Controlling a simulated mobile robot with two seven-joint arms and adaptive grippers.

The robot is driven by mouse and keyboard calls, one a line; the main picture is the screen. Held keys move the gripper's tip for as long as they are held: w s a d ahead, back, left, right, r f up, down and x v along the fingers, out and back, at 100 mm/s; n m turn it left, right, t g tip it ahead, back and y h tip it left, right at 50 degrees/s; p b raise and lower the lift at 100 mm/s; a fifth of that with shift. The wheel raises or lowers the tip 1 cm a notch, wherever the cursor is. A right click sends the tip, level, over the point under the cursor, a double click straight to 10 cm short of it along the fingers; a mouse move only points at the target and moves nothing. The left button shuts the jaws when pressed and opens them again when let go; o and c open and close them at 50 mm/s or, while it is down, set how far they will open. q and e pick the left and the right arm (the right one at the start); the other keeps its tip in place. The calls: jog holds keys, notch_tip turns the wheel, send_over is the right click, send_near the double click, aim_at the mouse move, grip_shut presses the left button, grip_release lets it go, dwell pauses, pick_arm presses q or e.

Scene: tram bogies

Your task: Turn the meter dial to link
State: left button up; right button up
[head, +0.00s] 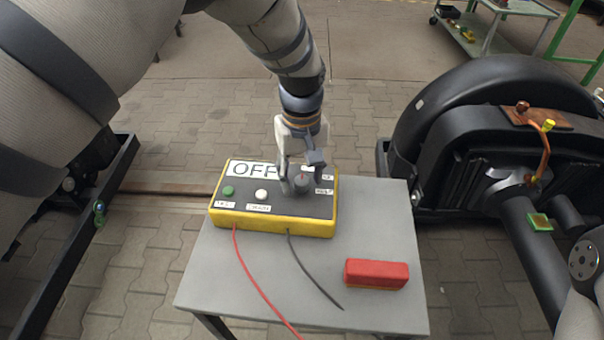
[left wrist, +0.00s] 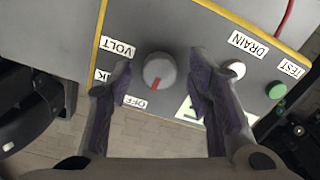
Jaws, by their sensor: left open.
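The meter is a yellow box with a grey face (head: 273,228) on a small grey table; its display reads OFF. It also shows in the left wrist view (left wrist: 208,28). Its round grey dial (left wrist: 160,71) has a red mark pointing down, towards the OFF label (left wrist: 135,102). A VOLT label (left wrist: 117,47) and a partly hidden label ending in K (left wrist: 102,76) lie left of the dial. My left gripper (left wrist: 160,64) is open, with one finger on each side of the dial and gaps visible. In the head view, the left gripper (head: 301,174) partly covers the dial.
A white button (head: 261,194) and green button (head: 229,190) sit left of the dial. Red (head: 250,275) and black (head: 312,272) leads run from the meter. A red block (head: 376,272) lies on the table (head: 215,285). A large black bogie (head: 470,130) stands at right.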

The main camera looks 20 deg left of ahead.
pick_arm(q)
jog(key=shift+c, duration=0.2)
grip_shut()
jog(key=shift+r+m, duration=0.1)
jog(key=shift+m, duration=0.3)
pick_arm(e)
jog(key=shift+w+r, duration=0.15)
pick_arm(q)
jog(key=m+p, duration=0.1)
jog(key=m, duration=0.1)
jog(key=shift+m, duration=0.4)
jog(key=m+p, duration=0.1)
jog(key=m, duration=0.4)
pick_arm(e)
jog(key=shift+w+r+t, duration=0.4)
jog(key=shift+w+r, duration=0.45)
jog(key=shift+r, duration=0.1)
pick_arm(q)
jog(key=shift+m, duration=0.3)
